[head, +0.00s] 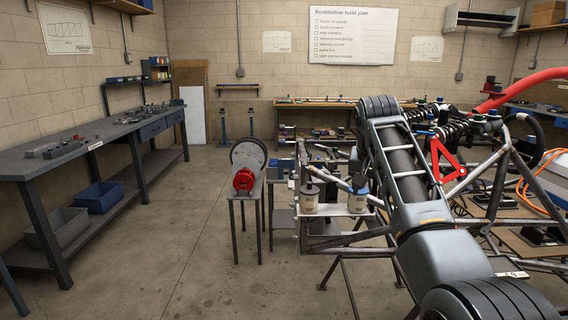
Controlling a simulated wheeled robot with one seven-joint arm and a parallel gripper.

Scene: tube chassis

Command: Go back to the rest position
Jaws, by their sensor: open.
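A large grey and black jointed arm part, which looks like my own arm, reaches from the bottom right corner up to a ribbed black joint near the picture's middle. I cannot make out my gripper's fingertips anywhere in the head view. The tube chassis (482,225) stands at the right, partly hidden behind the arm. Its bare metal tubes and a red triangular bracket (441,158) show beside the arm.
A small stand (246,193) holds a red and grey reel. A long workbench (92,143) lines the left wall. The floor (190,245) between is clear. A red tube (520,88) juts in at right.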

